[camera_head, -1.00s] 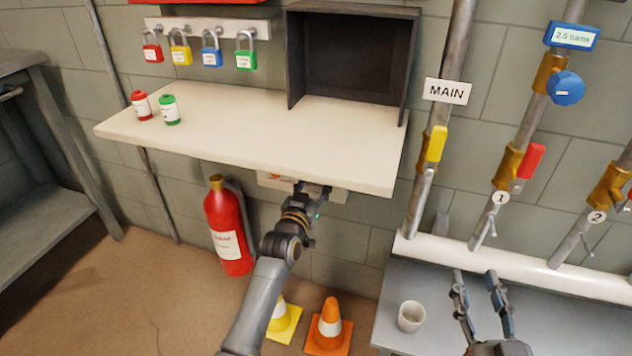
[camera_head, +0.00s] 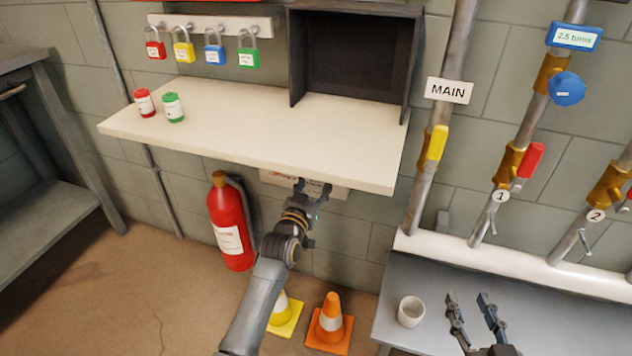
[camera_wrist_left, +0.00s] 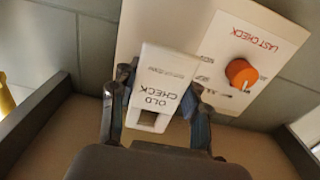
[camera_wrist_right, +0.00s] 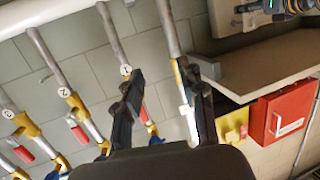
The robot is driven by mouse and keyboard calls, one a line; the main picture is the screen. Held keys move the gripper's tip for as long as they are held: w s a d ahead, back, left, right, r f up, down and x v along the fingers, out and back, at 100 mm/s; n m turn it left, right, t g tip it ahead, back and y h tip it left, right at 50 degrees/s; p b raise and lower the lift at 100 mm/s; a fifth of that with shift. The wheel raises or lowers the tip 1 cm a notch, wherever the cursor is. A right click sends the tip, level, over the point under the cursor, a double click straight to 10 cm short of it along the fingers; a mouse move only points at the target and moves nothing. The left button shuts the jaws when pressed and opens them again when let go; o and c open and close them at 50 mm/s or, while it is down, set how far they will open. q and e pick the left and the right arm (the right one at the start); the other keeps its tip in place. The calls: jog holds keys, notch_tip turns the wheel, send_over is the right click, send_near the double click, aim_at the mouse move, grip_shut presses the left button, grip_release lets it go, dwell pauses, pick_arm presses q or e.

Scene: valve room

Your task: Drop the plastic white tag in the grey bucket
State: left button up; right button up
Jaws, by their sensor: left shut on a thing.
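The white plastic tag (camera_wrist_left: 163,78), printed "OLD CHECK", has a square hole at one end and sits between the fingers of my left gripper (camera_wrist_left: 158,88), which is shut on it. In the head view my left gripper (camera_head: 314,188) is just under the front edge of the shelf, by a white panel (camera_head: 342,192); the tag is hard to make out there. A small light-grey bucket (camera_head: 411,312) stands upright on the low bench at the lower right. My right gripper (camera_head: 469,302) is open and empty to the right of the bucket.
The cream shelf (camera_head: 240,130) overhangs my left gripper. A "LAST CHECK" panel with an orange knob (camera_wrist_left: 241,73) is close behind the tag. A fire extinguisher (camera_head: 230,225) and cones (camera_head: 330,322) stand below. Pipes with valves rise behind the grey bench (camera_head: 385,290).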

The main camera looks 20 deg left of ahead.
aim_at(315, 186)
pick_arm(q)
jog(key=shift+s+p, duration=0.35)
jog(key=shift+s, duration=0.4)
jog(key=shift+s+p, duration=0.3)
jog(key=shift+p, duration=0.25)
jog(key=shift+s+p, duration=0.35)
jog(key=shift+s, duration=0.15)
pick_arm(e)
jog(key=s+d+f+g+h, duration=0.2)
jog(key=s+f+g, duration=0.4)
jog(key=f, duration=0.3)
jog(key=shift+s+d+g, duration=0.4)
jog(key=shift+s+d, duration=0.05)
jog(key=shift+d, duration=0.1)
pick_arm(q)
jog(key=shift+s, duration=0.1)
pick_arm(e)
jog(key=shift+w, duration=0.1)
